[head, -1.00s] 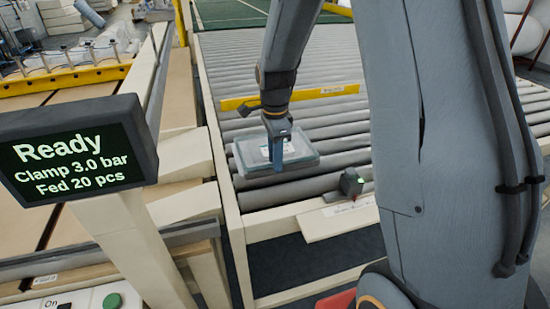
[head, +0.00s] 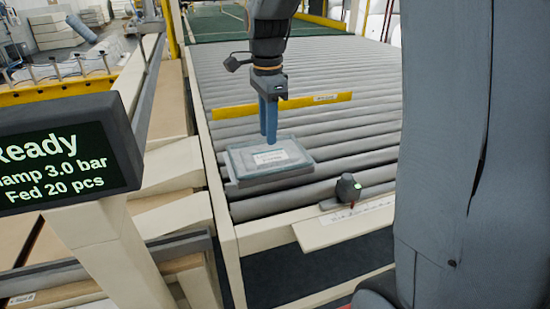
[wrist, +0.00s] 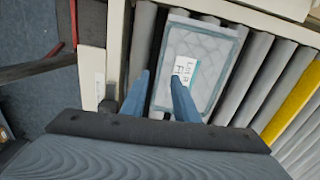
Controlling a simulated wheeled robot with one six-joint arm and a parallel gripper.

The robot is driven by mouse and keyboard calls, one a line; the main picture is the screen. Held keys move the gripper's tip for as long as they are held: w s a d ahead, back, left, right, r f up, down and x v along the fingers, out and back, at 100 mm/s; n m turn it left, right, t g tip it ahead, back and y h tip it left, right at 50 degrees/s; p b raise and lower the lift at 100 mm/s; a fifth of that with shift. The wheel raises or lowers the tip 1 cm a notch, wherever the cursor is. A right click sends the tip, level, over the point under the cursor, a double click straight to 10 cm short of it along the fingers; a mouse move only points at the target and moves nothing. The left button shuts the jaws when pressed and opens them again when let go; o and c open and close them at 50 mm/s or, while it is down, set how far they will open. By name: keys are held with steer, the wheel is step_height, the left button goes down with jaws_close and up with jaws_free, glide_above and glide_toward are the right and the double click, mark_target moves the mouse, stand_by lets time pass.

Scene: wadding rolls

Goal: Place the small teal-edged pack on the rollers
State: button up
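The small teal-edged pack (head: 262,160) lies flat on the grey rollers (head: 330,165) near their left front corner. It is a clear, quilted pack with a white label on top. In the wrist view the pack (wrist: 205,60) lies beyond my fingers, its label facing up. My gripper (head: 269,139) points down with its blue fingertips just above the far part of the pack. In the wrist view the fingers of my gripper (wrist: 160,78) stand apart with nothing clamped between them. The pack's underside is hidden.
A yellow bar (head: 283,105) crosses the rollers behind the pack. A display (head: 62,155) stands at the left. Clear rollers extend to the right and behind.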

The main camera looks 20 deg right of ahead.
steer(key=s+f+n, duration=0.5)
steer(key=s+n, duration=0.3)
steer(key=s+f+n+t, duration=0.1)
steer(key=s+f+n, duration=0.5)
steer(key=s+n, duration=0.3)
